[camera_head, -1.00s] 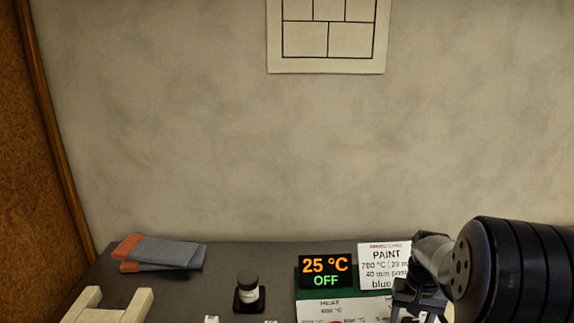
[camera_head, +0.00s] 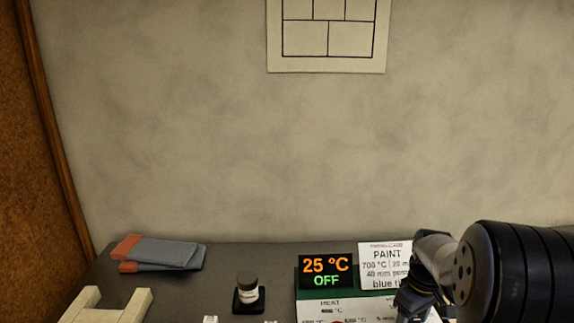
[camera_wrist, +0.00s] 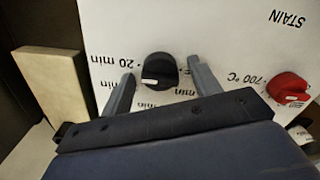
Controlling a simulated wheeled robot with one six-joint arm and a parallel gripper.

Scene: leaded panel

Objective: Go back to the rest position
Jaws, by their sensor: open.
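My gripper (camera_wrist: 160,88) is open in the wrist view, its two grey fingers apart. A black knob (camera_wrist: 160,70) on a white printed panel (camera_wrist: 220,30) shows between the fingers; I cannot tell whether they touch it. A red knob (camera_wrist: 288,88) is to the right of the fingers. In the head view my arm comes in from the lower right, and my gripper's fingertips are not clearly visible there. The display (camera_head: 326,272) reads 25 °C and OFF. The white PAINT card (camera_head: 384,262) stands beside it, partly hidden by my arm.
A small lidded jar (camera_head: 248,290) stands on a black base on the dark table (camera_head: 200,285). Grey and orange gloves or pads (camera_head: 155,253) lie at the back left. A pale wooden frame (camera_head: 130,305) is at the front left. A grid drawing (camera_head: 327,68) hangs on the wall.

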